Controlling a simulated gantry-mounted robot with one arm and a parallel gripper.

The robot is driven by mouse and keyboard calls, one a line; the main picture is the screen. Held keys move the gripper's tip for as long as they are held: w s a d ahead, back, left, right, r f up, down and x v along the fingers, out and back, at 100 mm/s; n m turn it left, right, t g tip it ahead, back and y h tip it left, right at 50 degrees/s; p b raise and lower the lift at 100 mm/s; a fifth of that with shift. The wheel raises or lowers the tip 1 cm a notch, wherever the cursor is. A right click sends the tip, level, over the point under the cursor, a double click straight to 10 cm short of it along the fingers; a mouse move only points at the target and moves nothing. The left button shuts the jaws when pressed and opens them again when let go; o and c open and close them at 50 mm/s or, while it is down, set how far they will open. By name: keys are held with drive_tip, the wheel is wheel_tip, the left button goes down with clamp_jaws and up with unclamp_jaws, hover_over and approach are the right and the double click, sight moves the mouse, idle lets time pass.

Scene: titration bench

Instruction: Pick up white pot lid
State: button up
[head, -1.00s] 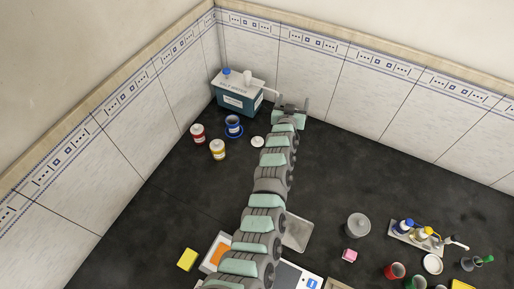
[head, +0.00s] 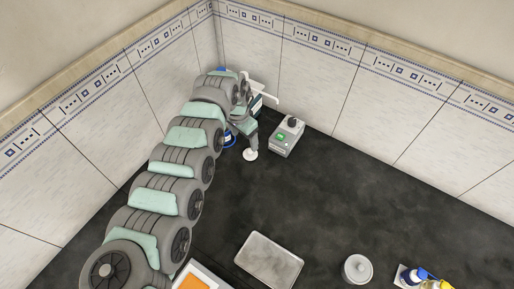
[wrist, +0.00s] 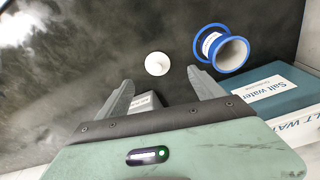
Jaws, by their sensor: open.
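The white pot lid (wrist: 157,64) is a small round disc with a knob, lying on the dark bench. In the wrist view it lies just beyond my fingertips, roughly between their lines. It also shows in the head view (head: 250,155), right below my gripper (head: 250,143). My gripper (wrist: 160,82) is open with nothing between its fingers. Whether the fingers touch the lid cannot be told, but a gap shows in the wrist view.
The salt water box (wrist: 275,97) stands close to the right finger. A metal tray (head: 268,262) and a grey lidded pot (head: 357,268) are nearer the front. The bench between is clear.

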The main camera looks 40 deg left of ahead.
sight(250, 151)
wheel_tip(250, 151, down, 5)
drive_tip(key=shift+d+r, duration=0.15)
drive_tip(key=shift+r, duration=0.05)
drive_tip(key=f, duration=0.1)
drive_tip(key=w+f+b, duration=0.1)
drive_tip(key=f+b, duration=0.1)
drive_tip(key=f, duration=0.1)
drive_tip(key=shift+w+d+f, duration=0.1)
drive_tip(key=shift+w+d, duration=0.15)
drive_tip(key=shift+d, duration=0.05)
drive_tip(key=shift+f, duration=0.4)
drive_tip(key=shift+a, duration=0.1)
drive_tip(key=shift+c, duration=0.4)
drive_tip(key=c, duration=1.4)
